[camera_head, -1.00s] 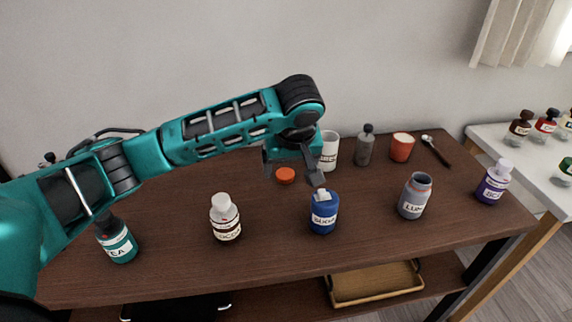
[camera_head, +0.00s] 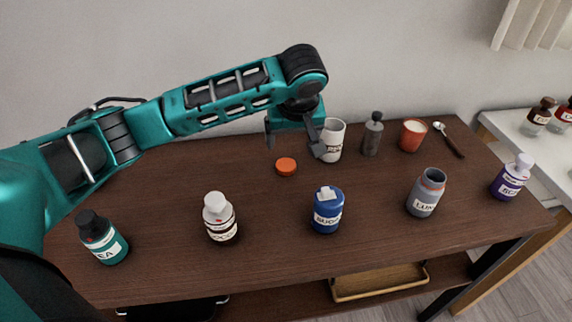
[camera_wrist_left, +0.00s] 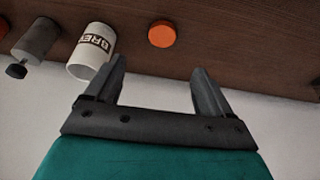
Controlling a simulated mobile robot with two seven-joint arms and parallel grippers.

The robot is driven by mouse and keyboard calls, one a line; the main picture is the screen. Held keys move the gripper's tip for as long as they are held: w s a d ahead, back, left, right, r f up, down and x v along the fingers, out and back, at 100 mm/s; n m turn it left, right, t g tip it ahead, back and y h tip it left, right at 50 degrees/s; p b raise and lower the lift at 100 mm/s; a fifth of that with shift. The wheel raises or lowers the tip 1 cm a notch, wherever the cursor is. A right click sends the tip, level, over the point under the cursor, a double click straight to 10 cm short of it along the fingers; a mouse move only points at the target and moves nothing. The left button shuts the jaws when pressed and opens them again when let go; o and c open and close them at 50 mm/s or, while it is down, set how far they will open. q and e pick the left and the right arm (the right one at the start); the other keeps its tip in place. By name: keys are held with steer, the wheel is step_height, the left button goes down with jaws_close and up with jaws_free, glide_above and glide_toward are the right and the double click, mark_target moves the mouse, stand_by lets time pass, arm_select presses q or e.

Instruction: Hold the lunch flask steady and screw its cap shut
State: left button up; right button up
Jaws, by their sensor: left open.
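An orange round cap (camera_head: 286,166) lies flat on the table, left of the flask and farther back. It also shows in the left wrist view (camera_wrist_left: 162,34), beyond the fingertips. My left gripper (camera_head: 294,146) is open and empty, just behind the cap in the head view; its two fingers also show in the left wrist view (camera_wrist_left: 160,68). My right gripper is not in view.
A white labelled mug (camera_head: 333,142) stands close to my left gripper's right finger. A grey bottle (camera_head: 372,138), an orange cup (camera_head: 412,135) and a spoon (camera_head: 449,139) are at the back right. Blue (camera_head: 327,212), white-capped (camera_head: 220,219), teal (camera_head: 103,238) and purple (camera_head: 511,178) containers stand nearer the front.

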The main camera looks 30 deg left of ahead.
arm_select(q)
steer(key=b, duration=0.1)
glide_above(286, 165)
steer(key=s+d, duration=0.2)
step_height(286, 165, down, 6)
steer(key=shift+w+a+f, duration=0.15)
steer(key=shift+f, duration=0.05)
steer(key=b+x, duration=0.1)
steer(key=x, duration=0.4)
steer(key=shift+a+f, duration=0.1)
steer(key=shift+f, duration=0.05)
steer(key=shift+c, duration=0.3)
steer(key=c, duration=1)
